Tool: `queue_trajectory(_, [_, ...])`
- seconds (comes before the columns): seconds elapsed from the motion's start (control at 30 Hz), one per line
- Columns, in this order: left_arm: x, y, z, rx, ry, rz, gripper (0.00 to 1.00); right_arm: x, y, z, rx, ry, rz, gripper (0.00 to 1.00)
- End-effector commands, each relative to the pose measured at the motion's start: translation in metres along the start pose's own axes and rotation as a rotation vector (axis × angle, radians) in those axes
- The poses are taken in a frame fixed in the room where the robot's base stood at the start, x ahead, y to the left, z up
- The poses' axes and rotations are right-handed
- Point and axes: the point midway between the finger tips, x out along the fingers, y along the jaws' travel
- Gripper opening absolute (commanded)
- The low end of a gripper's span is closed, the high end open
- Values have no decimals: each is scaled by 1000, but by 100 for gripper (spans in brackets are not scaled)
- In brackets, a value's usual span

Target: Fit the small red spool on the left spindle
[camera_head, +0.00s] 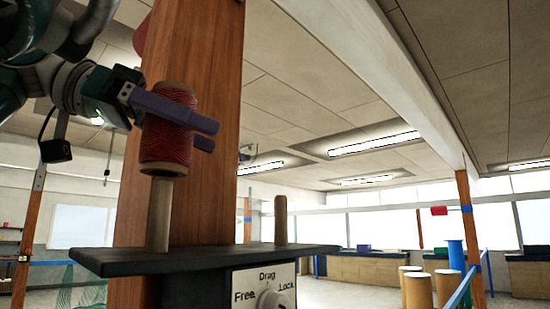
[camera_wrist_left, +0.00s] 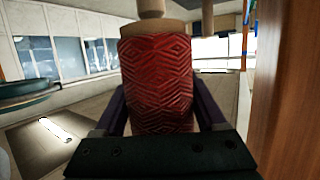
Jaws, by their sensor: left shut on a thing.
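The small red spool (camera_head: 168,130) has red thread between tan wooden ends. My left gripper (camera_head: 208,134) is shut around it and holds it upright above the left spindle (camera_head: 159,215). The spool's lower end meets or nearly meets the spindle's top; I cannot tell whether the tip is inside the bore. In the left wrist view, which looks upside down, the spool (camera_wrist_left: 158,75) fills the middle between the fingers, and the spindle (camera_wrist_left: 150,8) shows beyond its end. The right spindle (camera_head: 280,220) stands bare. My right gripper is not in view.
Both spindles stand on a dark shelf (camera_head: 205,258) with a Free/Drag/Lock dial (camera_head: 272,300) below. A wooden post (camera_head: 212,90) rises close behind the spool. A red object (camera_head: 139,36) is partly hidden at the post's upper left. Space right of the post is open.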

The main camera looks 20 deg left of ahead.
Motion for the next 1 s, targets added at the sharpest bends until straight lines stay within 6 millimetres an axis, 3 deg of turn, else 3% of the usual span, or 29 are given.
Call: queue_trajectory(1.0, [8,0,23,0,1,0,11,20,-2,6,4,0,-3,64])
